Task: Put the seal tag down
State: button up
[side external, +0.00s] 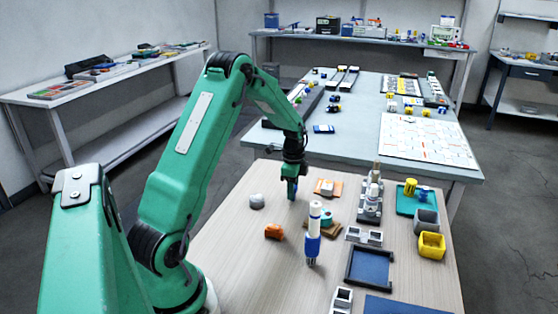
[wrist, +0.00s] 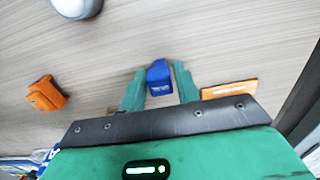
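A small blue piece with faint white lettering, which looks like the seal tag (wrist: 159,77), sits between the two green fingers of my gripper (wrist: 159,88) in the wrist view. Both fingers appear to touch its sides, so my gripper is shut on it. In the side view my gripper (side external: 291,188) points straight down over the left back part of the wooden table (side external: 235,255). The tag is hard to make out there. I cannot tell whether it touches the table.
A blue-floored tray (side external: 369,268) and yellow bin (side external: 431,245) are farther right.

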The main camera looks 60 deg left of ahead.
jog(key=shift+o, duration=0.8)
notch_tip(320, 180, up, 12)
jog(key=shift+r, duration=0.15)
jog(key=shift+d+r, duration=0.1)
dwell(0.6)
